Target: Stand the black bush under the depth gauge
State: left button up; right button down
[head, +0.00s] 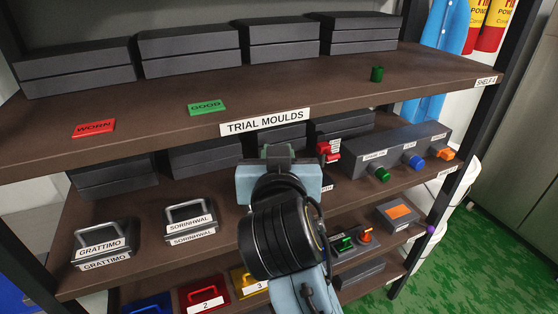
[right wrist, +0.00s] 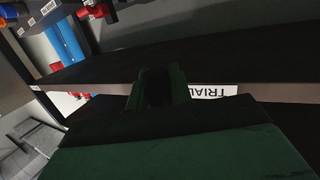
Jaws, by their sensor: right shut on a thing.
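My right gripper (head: 278,152) reaches in from the bottom of the head view, in front of the middle shelf just below the "TRIAL MOULDS" label. In the right wrist view its green fingers (right wrist: 158,85) are shut on a dark thing (right wrist: 157,92), which looks like the black bush; its shape is hard to make out. In the head view my gripper and wrist hide it. A red device (head: 327,150) with small labels stands right of my gripper; I cannot tell whether it is the depth gauge. My left gripper is not in view.
A grey box with green, blue and orange knobs (head: 398,150) stands right on the middle shelf. The upper shelf (head: 330,85) is close above my gripper and carries a small green cylinder (head: 377,73), dark boxes, and red and green tags. Two handled moulds (head: 103,243) stand left.

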jog(key=s+d+f+n+g+y, duration=0.1)
jog(key=d+f+n+g+y, duration=0.1)
jog(key=f+n+g+y, duration=0.2)
jog(key=s+d+f+n+g+y, duration=0.2)
jog(key=f+n+g+y, duration=0.3)
jog(key=n+g+y, duration=0.6)
jog(key=shift+d+f+n+y, duration=0.25)
jog(key=shift+d+n+y, duration=0.35)
jog(key=shift+n, duration=0.4)
dwell(0.4)
